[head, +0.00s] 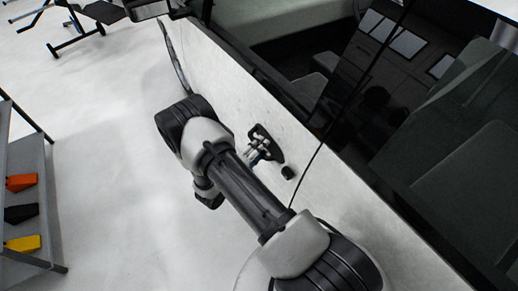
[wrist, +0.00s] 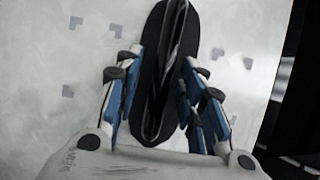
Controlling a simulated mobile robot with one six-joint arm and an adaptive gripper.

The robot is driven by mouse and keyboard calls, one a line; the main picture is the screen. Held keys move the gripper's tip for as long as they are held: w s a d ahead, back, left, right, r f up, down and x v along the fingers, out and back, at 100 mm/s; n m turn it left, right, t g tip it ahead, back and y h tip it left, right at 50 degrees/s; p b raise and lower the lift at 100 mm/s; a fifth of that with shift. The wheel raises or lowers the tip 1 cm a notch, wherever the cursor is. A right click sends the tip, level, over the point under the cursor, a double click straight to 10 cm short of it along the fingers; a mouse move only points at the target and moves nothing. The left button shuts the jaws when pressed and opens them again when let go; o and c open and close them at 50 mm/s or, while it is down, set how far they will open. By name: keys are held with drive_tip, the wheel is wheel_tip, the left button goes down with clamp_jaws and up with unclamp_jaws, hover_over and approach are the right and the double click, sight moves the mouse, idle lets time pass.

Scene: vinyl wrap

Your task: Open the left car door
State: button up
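The car door (head: 325,195) is a pale panel with a dark window above it, and it looks closed. Its black oval handle (head: 268,143) is on the panel, partly hidden by my gripper (head: 257,152). In the wrist view the handle (wrist: 165,60) runs lengthwise between the blue-padded fingers of my gripper (wrist: 160,85). The fingers stand apart, one on each side of the handle. Whether the pads touch the handle cannot be told.
A small black round part (head: 288,172) sits on the door beside the handle. A shelf with coloured wedge-shaped items (head: 22,212) stands at the left. A dark stand (head: 75,40) is at the upper left. The pale floor (head: 105,150) between is clear.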

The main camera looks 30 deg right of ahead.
drive_tip(key=shift+c, duration=0.2)
clamp_jaws()
idle(0.3)
idle(0.3)
